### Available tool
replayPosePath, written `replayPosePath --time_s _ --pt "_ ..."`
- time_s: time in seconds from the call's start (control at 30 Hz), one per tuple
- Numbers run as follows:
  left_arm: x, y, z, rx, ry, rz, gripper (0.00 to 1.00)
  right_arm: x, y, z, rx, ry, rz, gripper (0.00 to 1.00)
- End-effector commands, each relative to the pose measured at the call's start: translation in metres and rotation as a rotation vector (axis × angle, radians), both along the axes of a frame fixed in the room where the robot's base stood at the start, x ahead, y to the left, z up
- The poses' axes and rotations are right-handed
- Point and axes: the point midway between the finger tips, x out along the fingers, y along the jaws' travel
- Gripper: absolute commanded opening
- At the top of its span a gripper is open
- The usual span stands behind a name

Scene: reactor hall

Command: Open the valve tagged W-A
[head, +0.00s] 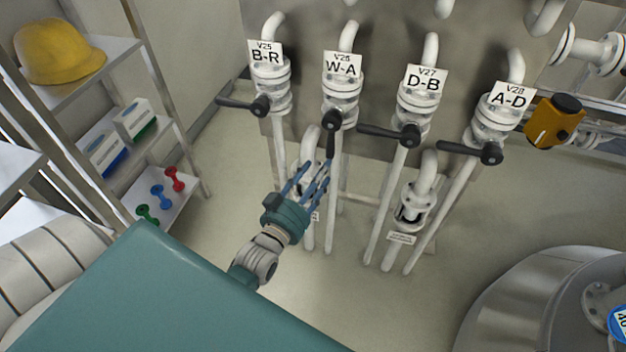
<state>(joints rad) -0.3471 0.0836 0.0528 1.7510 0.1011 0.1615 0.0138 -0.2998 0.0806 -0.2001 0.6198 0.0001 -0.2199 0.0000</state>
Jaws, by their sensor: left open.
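The W-A valve (341,88) is on the second pipe from the left, with a white tag reading V26 W-A (341,65). Its black lever handle (331,138) points down in the picture, roughly along its pipe. My left gripper (316,166) has blue fingers and a teal body. It is open, with its fingertips just below the lever's lower end in the picture. I cannot tell whether a finger touches the lever. No object shows between the fingers. My right gripper is not in view.
Neighbouring valves B-R (271,88), D-B (417,105) and A-D (495,115) have levers pointing left, across their pipes. A yellow-orange box (553,121) is at right. A shelf rack (160,125) stands left; a grey tank (530,305) is lower right.

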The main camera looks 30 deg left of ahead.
Motion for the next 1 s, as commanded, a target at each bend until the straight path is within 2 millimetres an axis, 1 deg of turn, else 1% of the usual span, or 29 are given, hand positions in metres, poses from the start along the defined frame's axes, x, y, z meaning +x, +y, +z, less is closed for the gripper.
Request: replayPosePath --time_s 0.03,0.1,0.23,0.8,0.87,0.9,0.97,1.0 --pt "-0.009 0.0 0.0 0.0 0.001 0.0 0.46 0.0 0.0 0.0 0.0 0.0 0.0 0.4" --pt "-0.017 -0.001 0.0 0.0 0.001 0.0 0.46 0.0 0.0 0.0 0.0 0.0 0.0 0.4" --pt "-0.025 -0.001 0.0 0.0 0.001 0.0 0.46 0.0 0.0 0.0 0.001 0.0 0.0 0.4" --pt "-0.027 -0.002 -0.002 0.0 0.003 -0.001 0.46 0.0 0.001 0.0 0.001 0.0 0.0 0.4" --pt "-0.027 -0.003 -0.01 -0.001 0.02 -0.002 0.46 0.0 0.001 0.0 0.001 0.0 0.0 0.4" --pt "-0.028 -0.004 -0.021 -0.002 0.042 -0.005 0.46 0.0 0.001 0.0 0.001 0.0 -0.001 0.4" --pt "-0.031 -0.007 -0.046 -0.002 0.092 -0.01 0.46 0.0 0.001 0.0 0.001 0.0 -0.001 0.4" --pt "-0.035 -0.01 -0.068 -0.002 0.138 -0.014 0.46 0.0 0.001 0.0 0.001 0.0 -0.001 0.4"
